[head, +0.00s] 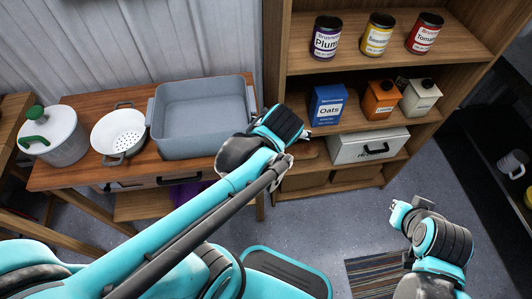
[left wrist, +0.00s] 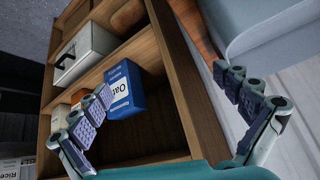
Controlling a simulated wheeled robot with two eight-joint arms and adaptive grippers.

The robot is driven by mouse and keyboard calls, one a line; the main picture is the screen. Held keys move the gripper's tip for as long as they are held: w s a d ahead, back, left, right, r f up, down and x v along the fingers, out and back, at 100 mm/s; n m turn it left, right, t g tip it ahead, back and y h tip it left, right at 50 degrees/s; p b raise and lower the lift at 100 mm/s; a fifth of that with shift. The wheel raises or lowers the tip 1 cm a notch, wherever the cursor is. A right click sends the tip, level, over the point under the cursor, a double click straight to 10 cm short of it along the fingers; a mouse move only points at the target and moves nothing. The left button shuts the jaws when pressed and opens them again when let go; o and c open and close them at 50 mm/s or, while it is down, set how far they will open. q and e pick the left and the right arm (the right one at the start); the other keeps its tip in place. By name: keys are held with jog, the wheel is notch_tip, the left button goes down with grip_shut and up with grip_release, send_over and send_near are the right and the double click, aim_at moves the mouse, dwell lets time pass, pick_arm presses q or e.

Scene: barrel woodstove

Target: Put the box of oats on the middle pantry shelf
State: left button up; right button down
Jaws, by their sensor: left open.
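The blue box of oats (head: 328,104) stands upright on the middle shelf (head: 350,124) of the wooden pantry, at its left end. It also shows in the left wrist view (left wrist: 123,92), tilted with the camera. My left gripper (left wrist: 163,80) is open and empty. One finger overlaps the box's side in that view, and I cannot tell if it touches. In the head view my left gripper (head: 304,134) is just below and left of the box, mostly hidden by its wrist. My right gripper (head: 400,208) hangs empty over the floor at lower right; its jaw opening is unclear.
An orange carton (head: 381,100) and a white carton (head: 420,97) stand right of the oats. A white bin (head: 368,146) is below. A grey tub (head: 203,115) and colander (head: 119,134) sit on the left table.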

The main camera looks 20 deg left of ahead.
pick_arm(q)
jog(key=s+m+h, duration=0.1)
jog(key=s+h, duration=0.1)
jog(key=s, duration=0.7)
jog(key=shift+s+f+m+h, duration=0.2)
jog(key=shift+f+m+h, duration=0.1)
jog(key=shift+m, duration=0.1)
jog(key=shift+a, duration=0.1)
dwell(0.4)
